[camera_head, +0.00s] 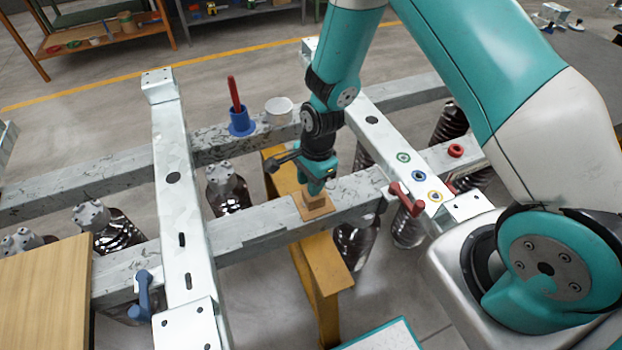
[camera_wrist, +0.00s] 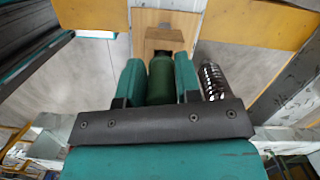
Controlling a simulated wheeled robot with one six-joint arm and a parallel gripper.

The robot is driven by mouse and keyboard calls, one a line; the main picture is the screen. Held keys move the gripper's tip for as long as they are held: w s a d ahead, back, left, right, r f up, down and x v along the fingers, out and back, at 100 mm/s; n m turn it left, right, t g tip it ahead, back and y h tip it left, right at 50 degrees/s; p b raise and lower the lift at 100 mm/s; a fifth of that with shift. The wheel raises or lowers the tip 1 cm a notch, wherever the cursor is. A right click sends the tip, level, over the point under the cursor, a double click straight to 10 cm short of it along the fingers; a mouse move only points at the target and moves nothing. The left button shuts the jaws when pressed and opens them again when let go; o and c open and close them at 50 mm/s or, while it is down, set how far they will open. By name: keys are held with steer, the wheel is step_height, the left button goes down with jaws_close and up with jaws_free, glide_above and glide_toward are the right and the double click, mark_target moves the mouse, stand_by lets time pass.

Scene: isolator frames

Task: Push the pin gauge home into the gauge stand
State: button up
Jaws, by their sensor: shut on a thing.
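My gripper (camera_head: 316,188) points down over a small wooden block, the gauge stand (camera_head: 319,210), which sits on a square wooden plate on the grey beam. In the wrist view, my gripper (camera_wrist: 159,68) has its two teal fingers shut on a dark green cylinder, the pin gauge (camera_wrist: 160,82), one finger on each side. The wooden stand (camera_wrist: 157,34) lies just beyond the fingertips, with a dark opening in the face towards me. The gauge lines up roughly with the stand. I cannot tell how far its far end is in the opening.
A blue cup (camera_head: 243,123) with a red stick stands on the far beam, beside a white bowl (camera_head: 279,108). A red clamp handle (camera_head: 406,199) is on the right cross rail and a blue one (camera_head: 144,292) at front left. Bottles hang below the frame.

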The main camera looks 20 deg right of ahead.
steer(key=shift+f+b, duration=0.55)
steer(key=shift+f, duration=0.35)
steer(key=o, duration=1)
steer(key=d+r, duration=0.1)
steer(key=r, duration=1)
steer(key=d+r, duration=0.1)
steer(key=r, duration=0.5)
steer(key=shift+w+d+r+b, duration=0.1)
steer(key=shift+w+d+b, duration=0.2)
steer(key=shift+w, duration=0.05)
steer(key=s+a+r+n, duration=0.2)
steer(key=s+r+n, duration=0.2)
steer(key=s+n, duration=0.2)
steer(key=s+a+r+n+y, duration=0.1)
steer(key=s+a+r+n, duration=0.1)
steer(key=s+r+n, duration=0.3)
steer(key=s+a+r+n+y, duration=0.1)
steer(key=s+a+r+n, duration=0.1)
steer(key=s+r+n, duration=0.3)
steer(key=shift+s+r+n, duration=0.15)
steer(key=shift+s+n, duration=1)
steer(key=shift+n, duration=0.4)
steer(key=shift+s+r+n, duration=0.1)
steer(key=shift+s+n, duration=1)
steer(key=shift+n, duration=0.45)
